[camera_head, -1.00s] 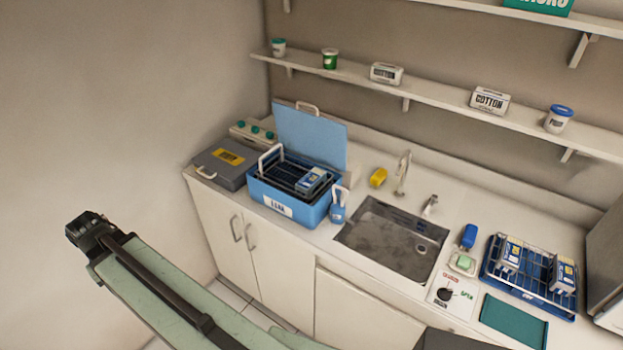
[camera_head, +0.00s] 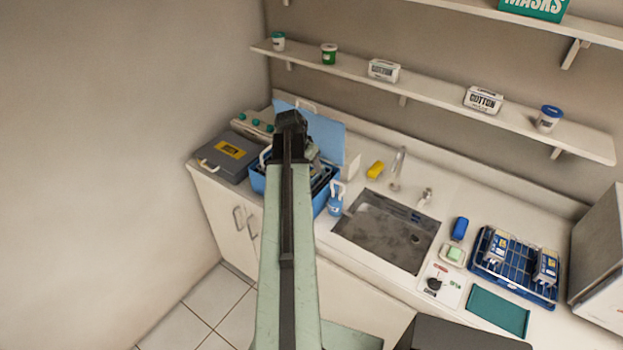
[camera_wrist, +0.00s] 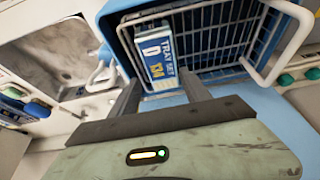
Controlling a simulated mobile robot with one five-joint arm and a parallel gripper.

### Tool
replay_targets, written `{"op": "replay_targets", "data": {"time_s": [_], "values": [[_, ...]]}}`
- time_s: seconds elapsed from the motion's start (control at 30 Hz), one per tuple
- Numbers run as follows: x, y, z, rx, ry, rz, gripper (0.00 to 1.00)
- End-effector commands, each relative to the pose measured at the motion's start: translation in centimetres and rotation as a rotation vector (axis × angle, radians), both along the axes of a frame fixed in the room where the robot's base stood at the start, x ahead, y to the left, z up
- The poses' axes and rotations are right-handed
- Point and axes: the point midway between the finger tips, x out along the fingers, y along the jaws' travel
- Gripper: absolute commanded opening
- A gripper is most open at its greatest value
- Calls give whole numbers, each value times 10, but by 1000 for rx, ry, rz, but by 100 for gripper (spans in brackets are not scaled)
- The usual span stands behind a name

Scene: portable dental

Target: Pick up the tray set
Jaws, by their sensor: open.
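A tray set (camera_wrist: 157,55), a blue and white box with printed lettering, sits in a wire basket inside a blue tub (camera_head: 258,183) on the counter. In the wrist view my gripper (camera_wrist: 162,88) is open, its two fingers pointing toward the box's near end, which appears between them. I cannot tell whether they touch it. In the head view my gripper (camera_head: 290,122) and arm lie across the tub and hide most of the box. Two more similar boxes, a left one (camera_head: 497,245) and a right one (camera_head: 546,267), stand in a blue rack (camera_head: 510,285) at the right.
The tub's light-blue lid (camera_head: 325,135) stands open behind it. The basket's white handle (camera_wrist: 290,45) rises near my gripper. A grey case (camera_head: 225,158) is left of the tub. A shelf (camera_head: 430,95) runs above.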

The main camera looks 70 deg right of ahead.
Motion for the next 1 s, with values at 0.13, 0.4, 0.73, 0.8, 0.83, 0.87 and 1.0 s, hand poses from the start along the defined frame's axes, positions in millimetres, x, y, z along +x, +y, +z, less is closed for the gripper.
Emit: {"op": "replay_targets", "data": {"time_s": [0.13,0.4,0.73,0.8,0.83,0.87,1.0], "values": [[-1,-4,-11,0,0,1,55],[-2,-19,-43,1,0,1,55],[-5,-27,-56,1,0,1,55],[-5,-27,-56,1,0,1,55],[-5,-27,-56,1,0,1,55],[-5,-27,-56,1,0,1,55],[-6,-27,-58,1,0,1,55]]}}
